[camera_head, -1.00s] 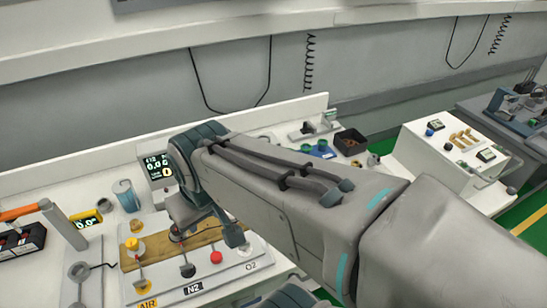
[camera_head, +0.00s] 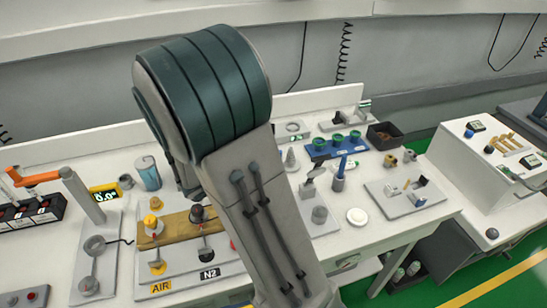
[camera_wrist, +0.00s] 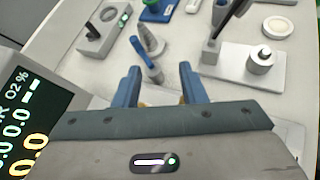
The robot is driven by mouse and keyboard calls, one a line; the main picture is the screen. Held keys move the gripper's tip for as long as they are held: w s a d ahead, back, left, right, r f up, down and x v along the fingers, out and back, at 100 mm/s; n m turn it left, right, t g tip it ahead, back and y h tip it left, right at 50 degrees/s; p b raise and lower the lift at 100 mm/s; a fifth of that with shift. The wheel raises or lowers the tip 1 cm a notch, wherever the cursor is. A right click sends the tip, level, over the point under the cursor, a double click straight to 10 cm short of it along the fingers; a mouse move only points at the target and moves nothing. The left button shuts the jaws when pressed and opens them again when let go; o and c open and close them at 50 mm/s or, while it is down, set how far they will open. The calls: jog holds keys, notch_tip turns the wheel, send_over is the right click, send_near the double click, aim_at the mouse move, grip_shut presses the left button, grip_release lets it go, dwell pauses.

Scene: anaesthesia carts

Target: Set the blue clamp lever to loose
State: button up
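My gripper (camera_wrist: 158,70) is open in the wrist view, its two blue fingers apart with nothing held between them. A short blue lever-like piece (camera_wrist: 144,54) shows just beyond the fingers, beside a grey cone; no contact shows. In the head view, a slim blue upright piece (camera_head: 342,166) stands in a grey cylinder on the white bench. I cannot tell for sure which of these is the blue clamp lever, nor its setting. In the head view my arm hides my gripper and the bench behind it.
A grey plate with a dark lever and round weight (camera_wrist: 260,62) lies right of my fingers. A blue rack (camera_head: 338,146) and black bin (camera_head: 384,135) stand behind. A lit display (camera_wrist: 22,115) is close at left. A white disc (camera_head: 357,216) lies on open bench.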

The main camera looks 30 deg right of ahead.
jog(key=w+f+n, duration=0.1)
jog(key=n, duration=0.1)
jog(key=w+f+n+t, duration=0.1)
jog(key=w, duration=0.1)
jog(key=shift+w+f+n+t+h, duration=0.2)
jog(key=shift+n+t+h, duration=0.1)
jog(key=shift+n+h, duration=0.1)
jog(key=x, duration=1.3)
jog(key=shift+w, duration=0.15)
grip_shut()
